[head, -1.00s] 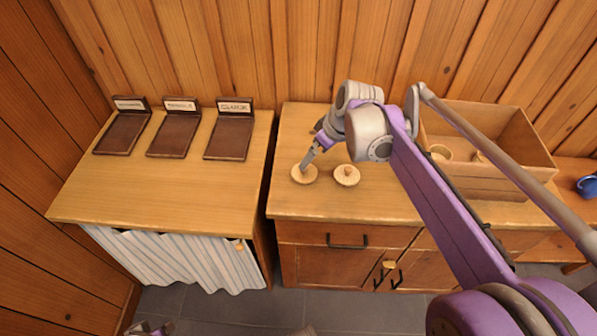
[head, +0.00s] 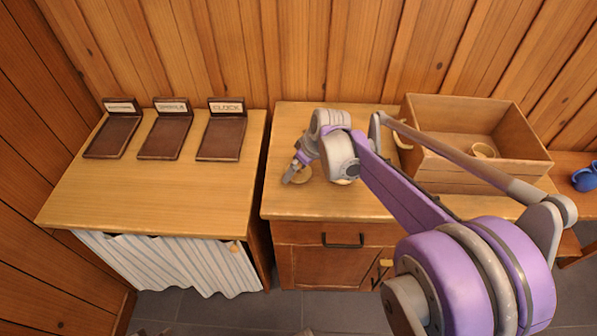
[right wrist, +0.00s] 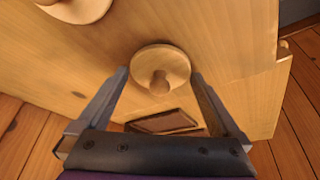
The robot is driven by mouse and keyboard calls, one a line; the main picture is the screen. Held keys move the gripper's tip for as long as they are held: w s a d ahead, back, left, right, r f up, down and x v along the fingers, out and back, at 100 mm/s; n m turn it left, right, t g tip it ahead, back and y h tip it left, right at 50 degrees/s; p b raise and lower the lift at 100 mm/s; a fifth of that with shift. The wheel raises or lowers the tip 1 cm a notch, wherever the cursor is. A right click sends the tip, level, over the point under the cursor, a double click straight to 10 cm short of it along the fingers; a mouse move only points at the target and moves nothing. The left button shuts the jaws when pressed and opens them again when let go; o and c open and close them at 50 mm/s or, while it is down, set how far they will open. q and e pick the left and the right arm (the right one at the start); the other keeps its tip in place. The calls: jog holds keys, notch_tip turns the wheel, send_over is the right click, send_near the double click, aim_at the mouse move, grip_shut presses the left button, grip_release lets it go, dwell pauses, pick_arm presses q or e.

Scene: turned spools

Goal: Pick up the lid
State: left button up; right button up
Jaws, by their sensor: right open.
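A round pale wooden lid with a small knob (right wrist: 160,60) lies on the wooden counter in the right wrist view. My right gripper (right wrist: 158,76) is open, with one finger on each side of this lid, and I cannot tell whether they touch it. In the head view, the right gripper (head: 288,179) hangs at the counter's left part, and the lid (head: 304,175) shows partly behind it. A second similar round wooden piece (right wrist: 78,8) is cut off at the top of the wrist view. In the head view my right arm hides most of it. My left gripper is not clearly in view.
A wooden crate (head: 480,180) holding a small round wooden piece (head: 482,150) stands right on the counter. Several dark labelled trays (head: 220,138) stand on the left cabinet (head: 160,200). A gap separates cabinet and counter. A blue mug (head: 584,180) is far right.

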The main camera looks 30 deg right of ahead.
jog(key=c, duration=1)
